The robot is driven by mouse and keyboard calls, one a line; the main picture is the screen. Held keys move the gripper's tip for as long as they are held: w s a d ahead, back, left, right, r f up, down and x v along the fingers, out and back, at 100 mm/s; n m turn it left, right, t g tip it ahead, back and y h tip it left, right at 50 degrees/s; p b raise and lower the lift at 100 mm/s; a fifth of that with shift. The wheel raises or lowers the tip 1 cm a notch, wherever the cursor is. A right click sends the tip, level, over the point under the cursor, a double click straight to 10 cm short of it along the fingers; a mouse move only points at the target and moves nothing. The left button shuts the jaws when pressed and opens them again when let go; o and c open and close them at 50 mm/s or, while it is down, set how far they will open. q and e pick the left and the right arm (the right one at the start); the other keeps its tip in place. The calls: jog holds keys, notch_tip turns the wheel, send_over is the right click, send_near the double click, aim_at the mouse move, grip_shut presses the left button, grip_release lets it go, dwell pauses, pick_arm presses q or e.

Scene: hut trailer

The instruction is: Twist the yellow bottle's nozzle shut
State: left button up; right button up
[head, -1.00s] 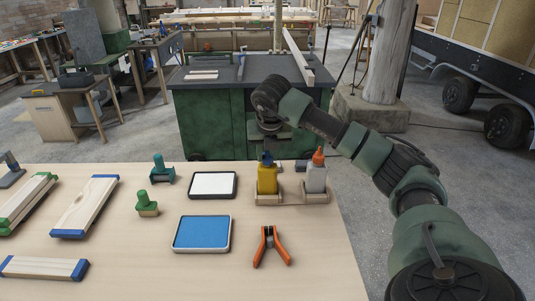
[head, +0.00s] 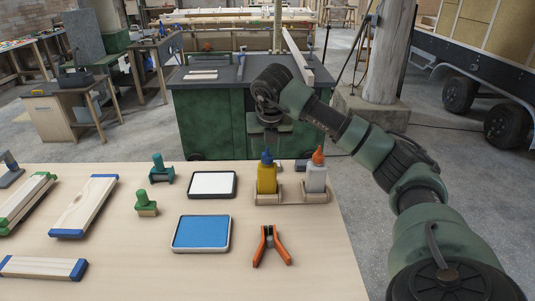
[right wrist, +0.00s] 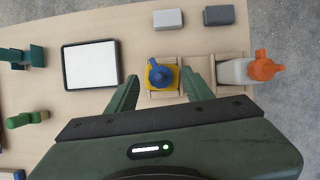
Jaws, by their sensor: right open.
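The yellow bottle (head: 266,180) stands upright in a wooden holder (head: 291,198) at the table's back right, with a blue nozzle (head: 266,156) on top. My right gripper (head: 268,146) is above it, pointing down. In the right wrist view the gripper (right wrist: 161,78) is open, its fingers on either side of the yellow bottle (right wrist: 162,89) and blue nozzle (right wrist: 158,73), with gaps to both. The fingers look higher than the nozzle; their exact height is hard to tell. My left gripper is not in view.
A white bottle with an orange nozzle (head: 317,157) stands just right in the same holder. Two grey blocks (right wrist: 168,18) lie behind. A white-topped tray (head: 212,185), a blue-topped tray (head: 201,233) and orange pliers (head: 269,246) lie nearby. Bare tabletop is at front right.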

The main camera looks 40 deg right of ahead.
jog(key=v, duration=0.5)
jog(key=shift+s+r+b, duration=0.1)
jog(key=shift+r+b, duration=0.1)
jog(key=shift+b, duration=0.1)
